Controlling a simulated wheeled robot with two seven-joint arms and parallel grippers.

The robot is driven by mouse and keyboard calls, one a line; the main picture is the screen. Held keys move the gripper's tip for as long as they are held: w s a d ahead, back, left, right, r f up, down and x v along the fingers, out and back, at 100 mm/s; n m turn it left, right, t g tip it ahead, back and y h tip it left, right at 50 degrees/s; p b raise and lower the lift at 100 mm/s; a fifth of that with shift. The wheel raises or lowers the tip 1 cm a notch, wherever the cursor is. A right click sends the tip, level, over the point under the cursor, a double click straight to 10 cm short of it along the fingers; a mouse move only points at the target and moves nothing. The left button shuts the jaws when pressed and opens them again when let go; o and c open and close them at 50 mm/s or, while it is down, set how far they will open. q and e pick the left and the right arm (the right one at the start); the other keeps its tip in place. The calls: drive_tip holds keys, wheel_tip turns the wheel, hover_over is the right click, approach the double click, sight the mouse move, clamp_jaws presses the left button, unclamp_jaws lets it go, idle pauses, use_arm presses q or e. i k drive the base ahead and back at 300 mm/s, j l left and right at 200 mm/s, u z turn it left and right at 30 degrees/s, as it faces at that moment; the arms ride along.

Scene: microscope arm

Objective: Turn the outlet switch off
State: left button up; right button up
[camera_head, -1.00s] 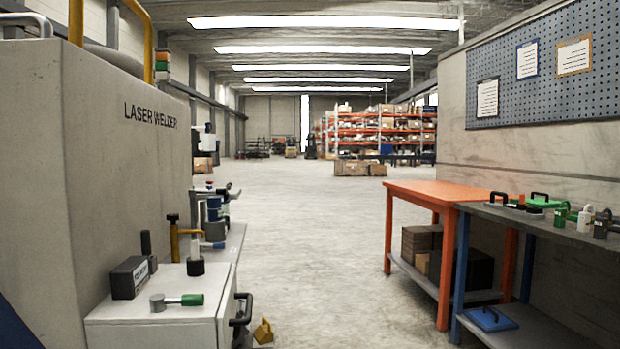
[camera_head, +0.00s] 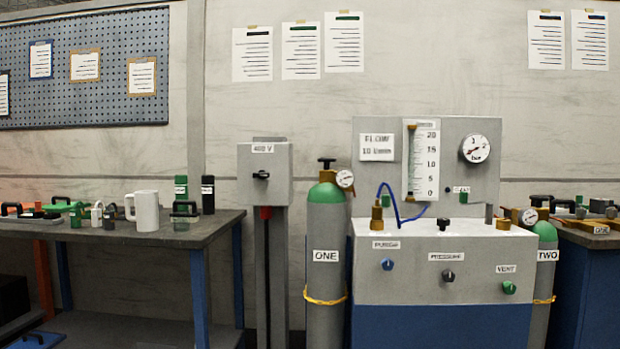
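A grey box labelled "400 V" (camera_head: 265,175) stands on a post against the wall, left of centre in the head view. A black rotary switch knob (camera_head: 261,175) is on its front face, and its handle looks roughly horizontal. A red part (camera_head: 265,212) shows under the box. I cannot tell from the markings which switch position is on or off. Neither of my grippers is in view.
A gas cylinder marked "ONE" (camera_head: 325,285) stands close right of the post. A flow panel console (camera_head: 445,262) and cylinder "TWO" (camera_head: 546,275) stand further right. A workbench (camera_head: 165,233) with a white mug (camera_head: 146,211) and tools is on the left.

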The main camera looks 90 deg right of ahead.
sight(262, 174)
drive_tip(key=z, duration=2.6)
drive_tip(key=i+j, duration=0.1)
drive_tip(key=i, duration=0.35)
drive_tip(key=i+j, duration=0.1)
drive_tip(key=i, duration=0.4)
drive_tip(key=j+u, duration=0.05)
